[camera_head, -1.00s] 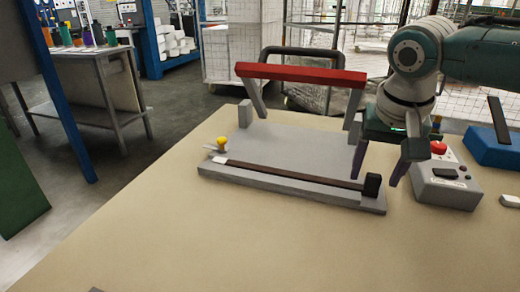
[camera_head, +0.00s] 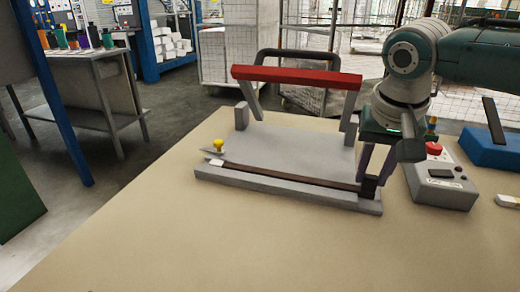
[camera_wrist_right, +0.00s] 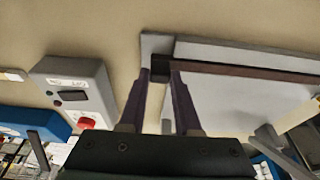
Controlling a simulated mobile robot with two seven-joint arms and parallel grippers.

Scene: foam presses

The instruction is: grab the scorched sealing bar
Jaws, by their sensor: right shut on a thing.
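The scorched sealing bar (camera_head: 288,177) is a long dark brown strip lying along the front of the grey press base (camera_head: 280,190). It has a dark block at its right end. It also shows in the right wrist view (camera_wrist_right: 245,72). My right gripper (camera_head: 370,188) points down at the right end of the bar. In the right wrist view its two purple fingers (camera_wrist_right: 160,76) are on either side of the dark end block, shut on it. The bar still lies on the base. My left gripper is in neither view.
The press's raised red arm (camera_head: 297,77) stands behind the bar. A grey control box (camera_head: 442,187) with a red button is close to the right of my gripper, with a blue device (camera_head: 488,150) beyond it. The front of the tan table (camera_head: 230,245) is clear.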

